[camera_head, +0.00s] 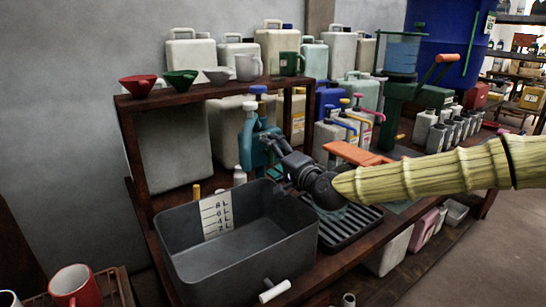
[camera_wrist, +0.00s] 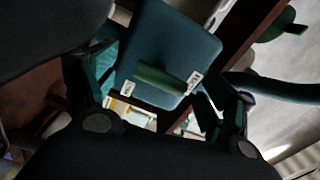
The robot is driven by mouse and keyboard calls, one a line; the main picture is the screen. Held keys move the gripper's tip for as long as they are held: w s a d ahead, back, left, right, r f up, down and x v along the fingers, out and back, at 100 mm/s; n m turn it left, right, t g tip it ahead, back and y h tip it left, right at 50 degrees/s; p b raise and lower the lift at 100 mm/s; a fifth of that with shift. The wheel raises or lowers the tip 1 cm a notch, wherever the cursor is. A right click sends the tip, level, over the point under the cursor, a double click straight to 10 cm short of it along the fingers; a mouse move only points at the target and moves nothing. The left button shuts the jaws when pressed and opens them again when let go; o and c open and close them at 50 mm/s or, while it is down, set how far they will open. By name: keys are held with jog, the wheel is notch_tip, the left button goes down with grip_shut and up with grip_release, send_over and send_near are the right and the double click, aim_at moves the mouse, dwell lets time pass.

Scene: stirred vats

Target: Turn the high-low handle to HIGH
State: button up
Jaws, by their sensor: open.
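In the wrist view, a dark teal box (camera_wrist: 172,45) carries a green bar handle (camera_wrist: 160,80) on its face. A small white label sits near each end of the handle, one at the left (camera_wrist: 128,89) and one at the right (camera_wrist: 194,77). Their words are too small to read surely. My gripper (camera_wrist: 152,92) is open, with a dark finger on each side of the handle; I cannot tell whether either touches it. In the head view, my gripper (camera_head: 264,139) is at a teal body (camera_head: 246,133) behind the grey vat; the handle is hidden there.
A grey open vat (camera_head: 185,262) with a litre scale (camera_head: 215,215) stands below my gripper. A black drain rack (camera_head: 345,230) lies to its right. A wooden shelf (camera_head: 215,91) with funnels and mugs stands behind. Pump bottles (camera_head: 330,135) and an orange lever (camera_head: 355,153) are to the right.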

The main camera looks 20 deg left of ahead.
jog(key=v, duration=1.2)
dwell(0.3)
